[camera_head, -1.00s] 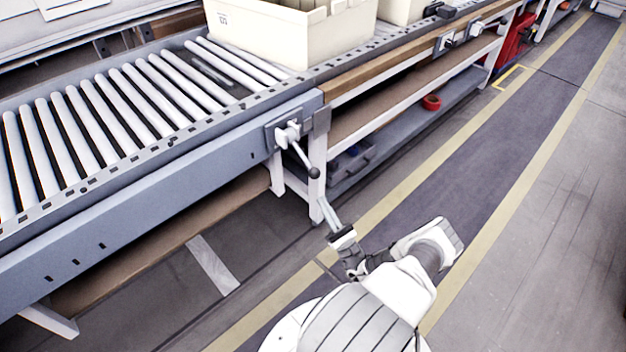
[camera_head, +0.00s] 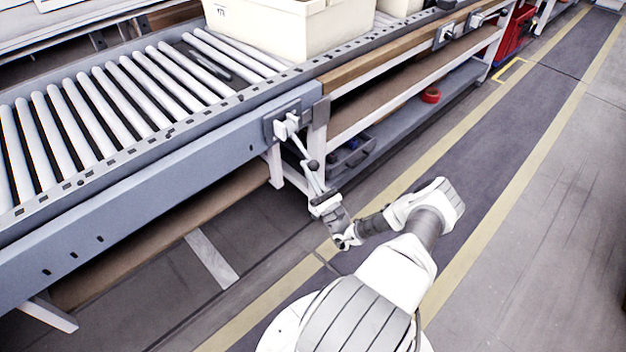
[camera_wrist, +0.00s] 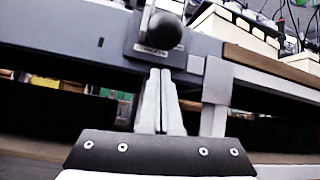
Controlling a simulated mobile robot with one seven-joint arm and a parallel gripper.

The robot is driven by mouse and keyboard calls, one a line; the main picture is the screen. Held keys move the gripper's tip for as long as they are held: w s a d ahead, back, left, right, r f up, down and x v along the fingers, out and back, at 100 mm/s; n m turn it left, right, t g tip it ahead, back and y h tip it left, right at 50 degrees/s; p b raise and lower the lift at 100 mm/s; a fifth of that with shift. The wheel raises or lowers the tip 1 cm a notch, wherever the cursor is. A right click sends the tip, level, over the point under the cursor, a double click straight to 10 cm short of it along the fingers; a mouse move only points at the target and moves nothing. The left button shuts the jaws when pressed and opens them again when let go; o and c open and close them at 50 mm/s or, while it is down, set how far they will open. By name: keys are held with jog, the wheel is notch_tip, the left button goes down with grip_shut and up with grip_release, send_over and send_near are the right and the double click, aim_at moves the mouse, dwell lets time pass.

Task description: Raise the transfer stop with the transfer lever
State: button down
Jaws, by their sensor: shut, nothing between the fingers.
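The transfer lever (camera_head: 287,128) is a white pivot on a grey plate at the conveyor frame's corner. Its arm slopes down to the right and ends in a dark ball knob (camera_head: 313,165). In the wrist view the black knob (camera_wrist: 164,31) is just above my fingertips. My gripper (camera_head: 309,175) is shut and empty, its fingers pointing up at the knob from below. The wrist view shows both fingers (camera_wrist: 160,73) pressed together; I cannot tell whether they touch the knob. I cannot make out the transfer stop for certain; a darker gap (camera_head: 215,62) shows among the rollers.
A cream tote (camera_head: 285,32) stands on the conveyor behind the lever. A white leg (camera_head: 317,150) stands close to the right of the lever. Shelves (camera_head: 400,110) run along the right, with a red roll (camera_head: 431,96) on the lower one. The aisle floor (camera_head: 500,150) is clear.

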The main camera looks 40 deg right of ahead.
jog(key=shift+s+a+r, duration=0.1)
jog(key=shift+s+r, duration=0.25)
jog(key=shift+s, duration=0.25)
jog(key=shift+s+a+r, duration=0.1)
jog(key=shift+s+r, duration=0.25)
jog(key=shift+s, duration=0.2)
jog(key=shift+d+r, duration=0.1)
